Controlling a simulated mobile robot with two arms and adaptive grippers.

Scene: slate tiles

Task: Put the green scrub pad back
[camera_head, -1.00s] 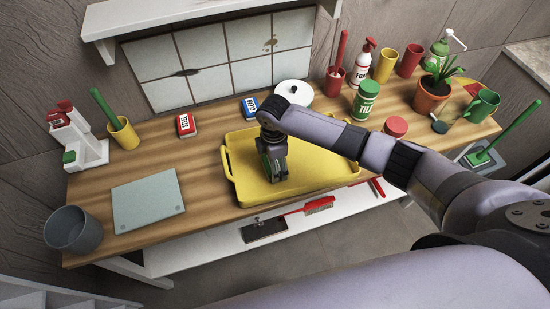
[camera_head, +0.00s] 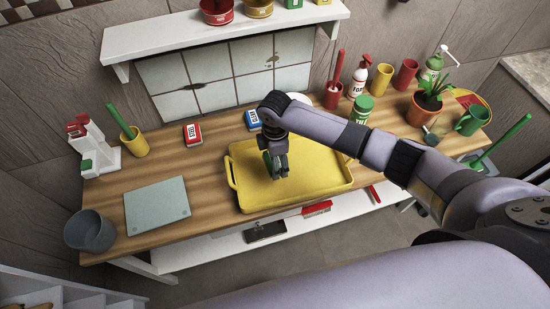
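My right gripper (camera_head: 279,172) comes in from the right and points down over the yellow tray (camera_head: 322,193). The pad seems to be just above the tray floor; the exact gap is hard to tell. A white stepped holder (camera_head: 103,153) stands at the table's left end, with red pieces on top and a small green piece low at its front. My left gripper is not in view.
A grey board (camera_head: 157,205) and a grey bin (camera_head: 90,231) are at the left. A yellow cup (camera_head: 134,142) stands beside the holder. Red (camera_head: 193,134) and blue (camera_head: 252,119) boxes lie behind the tray. Bottles, cups and a potted plant (camera_head: 428,103) crowd the right.

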